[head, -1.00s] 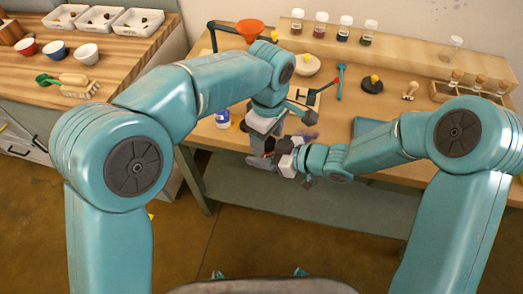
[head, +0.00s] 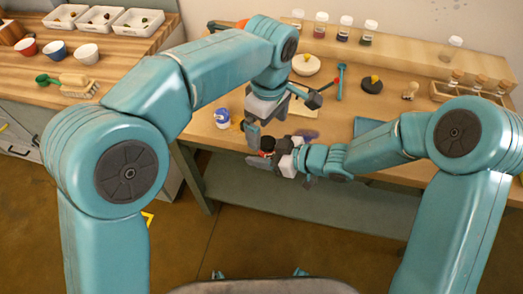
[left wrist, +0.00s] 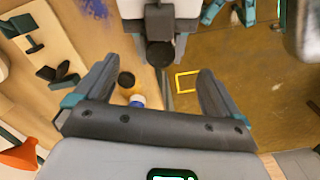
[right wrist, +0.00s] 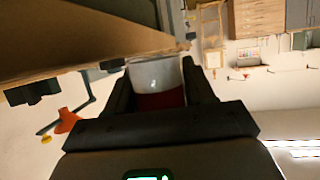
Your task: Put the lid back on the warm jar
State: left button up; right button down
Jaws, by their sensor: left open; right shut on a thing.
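My right gripper (head: 272,160) is shut on a glass jar with red contents (right wrist: 160,82), just off the table's front edge. The jar is small and mostly hidden in the head view, where a little red shows between the fingers. A dark round lid (left wrist: 160,54) shows at the held jar in the left wrist view, and it seems to sit on it; the contact itself is hidden. My left gripper (left wrist: 157,70) is open above the jar, its fingers apart on either side of the lid and not touching it.
A white-and-blue container (head: 222,117) stands near the table's front left corner, with a small dark-topped yellowish item (head: 240,125) beside it. Several jars stand on the back shelf. A white bowl (head: 306,65) and blue mat (head: 372,126) are on the table (head: 330,122).

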pick_arm(q)
notch_tip(320, 180, up, 12)
dwell(0.6)
